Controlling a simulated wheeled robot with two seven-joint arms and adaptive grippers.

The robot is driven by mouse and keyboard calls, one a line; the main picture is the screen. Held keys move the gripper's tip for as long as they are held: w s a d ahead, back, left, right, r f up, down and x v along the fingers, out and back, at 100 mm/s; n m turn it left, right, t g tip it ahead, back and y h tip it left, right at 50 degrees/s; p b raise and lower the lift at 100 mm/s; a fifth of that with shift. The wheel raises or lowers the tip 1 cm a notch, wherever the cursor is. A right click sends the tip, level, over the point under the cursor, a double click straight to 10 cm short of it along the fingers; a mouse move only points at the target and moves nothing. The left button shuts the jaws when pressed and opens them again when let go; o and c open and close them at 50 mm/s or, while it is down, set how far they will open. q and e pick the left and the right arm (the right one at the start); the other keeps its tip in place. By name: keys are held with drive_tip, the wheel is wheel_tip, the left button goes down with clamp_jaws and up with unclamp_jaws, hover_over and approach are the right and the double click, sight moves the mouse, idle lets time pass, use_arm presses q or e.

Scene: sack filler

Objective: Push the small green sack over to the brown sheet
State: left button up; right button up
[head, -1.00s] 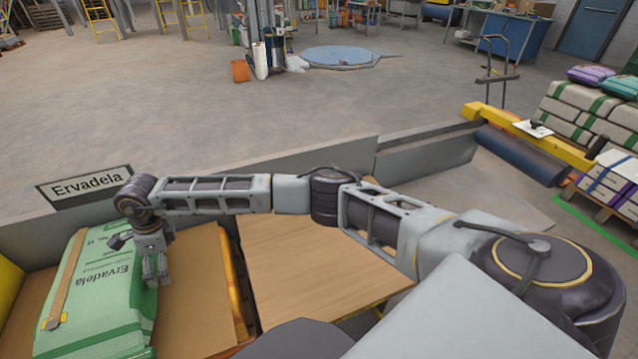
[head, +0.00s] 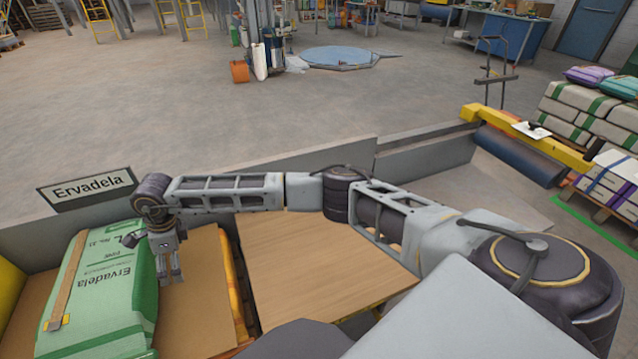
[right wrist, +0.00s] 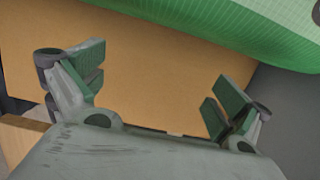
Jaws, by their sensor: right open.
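The green sack (head: 105,285), printed "Ervadela" with a tan strip along it, lies at the lower left of the head view. Its green side also shows along the top right of the right wrist view (right wrist: 250,25). The brown sheet (head: 200,300) lies under and to the right of the sack, and it fills the middle of the right wrist view (right wrist: 155,75). My right gripper (head: 171,280) points down just right of the sack's right side, over the sheet. Its two fingers (right wrist: 157,82) are spread with nothing between them. My left gripper is out of view.
A bare wooden board (head: 315,265) lies right of the sheet, past a yellow-orange edge (head: 238,290). A low grey wall (head: 260,175) with an "Ervadela" sign (head: 85,188) runs behind. Stacked sacks (head: 590,110) stand at the far right.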

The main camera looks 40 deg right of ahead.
drive_tip(key=shift+r, duration=0.1)
drive_tip(key=a+p+v, duration=0.1)
drive_tip(key=p+v, duration=0.1)
drive_tip(key=v, duration=0.4)
drive_tip(key=a+p+v, duration=0.1)
drive_tip(key=p+v, duration=0.2)
drive_tip(key=v, duration=0.4)
drive_tip(key=shift+w+a+r+p, duration=0.3)
drive_tip(key=shift+w+p, duration=0.05)
drive_tip(key=shift+f, duration=0.1)
idle(0.7)
